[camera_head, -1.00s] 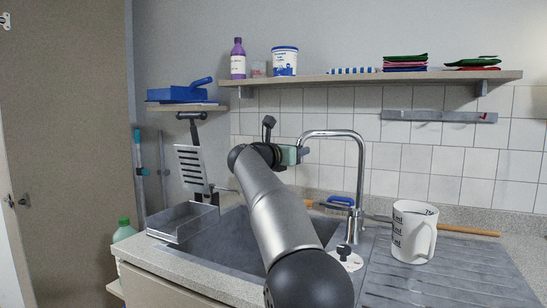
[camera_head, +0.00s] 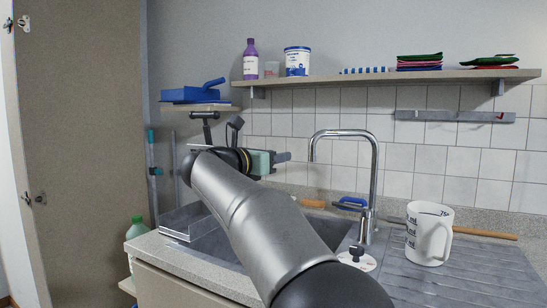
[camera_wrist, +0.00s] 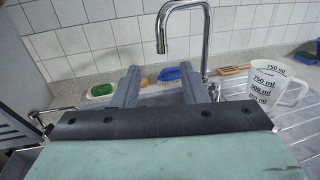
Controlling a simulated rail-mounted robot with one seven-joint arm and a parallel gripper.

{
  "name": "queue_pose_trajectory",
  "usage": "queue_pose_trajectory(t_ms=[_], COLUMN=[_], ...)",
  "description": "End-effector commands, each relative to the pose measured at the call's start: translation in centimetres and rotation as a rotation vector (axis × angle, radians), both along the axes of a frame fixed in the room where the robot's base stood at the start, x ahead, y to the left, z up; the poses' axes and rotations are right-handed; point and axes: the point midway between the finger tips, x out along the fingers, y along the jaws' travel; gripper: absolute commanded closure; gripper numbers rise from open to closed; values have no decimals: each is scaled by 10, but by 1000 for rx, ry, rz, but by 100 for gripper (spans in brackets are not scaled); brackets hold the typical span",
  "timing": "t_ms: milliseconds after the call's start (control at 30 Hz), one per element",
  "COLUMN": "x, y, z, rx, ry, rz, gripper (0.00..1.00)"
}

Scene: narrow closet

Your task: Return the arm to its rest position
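My gripper (camera_head: 284,157) is raised above the sink in the head view, left of the tap (camera_head: 375,185). In the wrist view its two fingers (camera_wrist: 160,69) stand apart with nothing between them, so it is open and empty. My grey arm reaches up from the bottom of the head view and hides part of the sink. Beyond the fingers in the wrist view are the tap (camera_wrist: 207,40), a blue brush (camera_wrist: 169,74) and a green item (camera_wrist: 101,90).
A white measuring jug (camera_head: 428,235) stands on the grooved drainer (camera_head: 455,275). A metal tray (camera_head: 182,228) sits at the sink's left edge. A long shelf (camera_head: 390,77) holds bottles and cloths. A blue dustpan (camera_head: 195,93) lies on a small shelf. A green bottle (camera_head: 136,227) stands lower left.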

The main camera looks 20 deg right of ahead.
Motion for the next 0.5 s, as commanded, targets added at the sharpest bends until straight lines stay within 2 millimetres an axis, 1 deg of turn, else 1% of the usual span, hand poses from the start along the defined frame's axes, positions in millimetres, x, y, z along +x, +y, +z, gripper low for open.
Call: queue_pose_trajectory(t_ms=[233, 267, 333, 367, 433, 467, 500], x=[0, 1, 3, 5, 11, 14, 18], y=[0, 0, 2, 5, 15, 22, 33], z=[1, 3, 13, 20, 40, 49, 58], rx=[-2, -11, -62, -104, -250, -335, -465], ry=[2, 6, 36, 62, 153, 208, 294], rz=[2, 8, 46, 74, 174, 229, 312], gripper=[61, 61, 61, 61, 61, 61, 61])
